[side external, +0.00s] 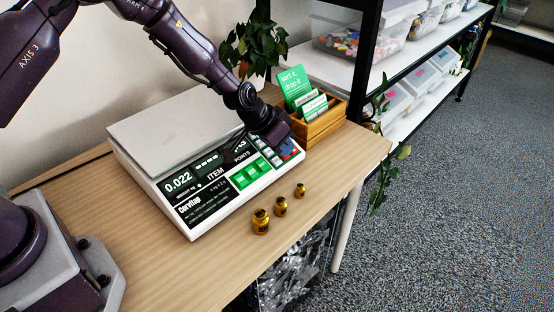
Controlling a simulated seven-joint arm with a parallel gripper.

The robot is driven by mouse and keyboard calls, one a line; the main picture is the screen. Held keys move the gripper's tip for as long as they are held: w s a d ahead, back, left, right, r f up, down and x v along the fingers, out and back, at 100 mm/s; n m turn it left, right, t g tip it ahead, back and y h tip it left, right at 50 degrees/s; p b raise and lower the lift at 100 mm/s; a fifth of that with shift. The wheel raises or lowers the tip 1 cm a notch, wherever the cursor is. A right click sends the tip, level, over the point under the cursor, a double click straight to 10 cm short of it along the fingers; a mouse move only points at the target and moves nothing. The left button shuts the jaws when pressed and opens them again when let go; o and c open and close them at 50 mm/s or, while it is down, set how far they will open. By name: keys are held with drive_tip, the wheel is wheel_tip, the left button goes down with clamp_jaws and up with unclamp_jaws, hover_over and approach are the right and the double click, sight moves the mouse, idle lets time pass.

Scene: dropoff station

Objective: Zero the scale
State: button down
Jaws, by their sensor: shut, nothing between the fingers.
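The scale (165,113) stands on the wooden table, with a bare pale weighing plate and a sloped front panel. Its display (179,182) reads 0.022. Green keys (250,174) sit on the panel right of the middle, with smaller white, blue and red keys at its right end. My gripper (276,136) is shut and empty. It is low over the right end of the panel, by the small keys, and hides part of the panel. I cannot tell whether the fingertips touch a key.
Several small brass weights (280,206) stand on the table in front of the scale. A wooden card box (322,120) with green cards stands close right of my gripper. A potted plant (254,45) is behind. The table's front strip (190,270) is clear.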

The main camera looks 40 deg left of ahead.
drive_tip(key=shift+a+f, duration=0.25)
drive_tip(key=shift+f, duration=0.4)
drive_tip(key=shift+a+f, duration=0.1)
idle(1.6)
drive_tip(key=shift+f, duration=0.25)
drive_tip(key=shift+a+f, duration=0.25)
drive_tip(key=shift+f, duration=0.1)
idle(0.8)
drive_tip(key=shift+r, duration=0.1)
drive_tip(key=shift+d+r, duration=0.35)
drive_tip(key=shift+r, duration=0.25)
drive_tip(key=shift+d+r, duration=0.35)
drive_tip(key=shift+r, duration=0.4)
drive_tip(key=shift+d+r, duration=0.3)
drive_tip(key=shift+r, duration=0.5)
drive_tip(key=shift+d+r, duration=0.35)
drive_tip(key=shift+r, duration=0.4)
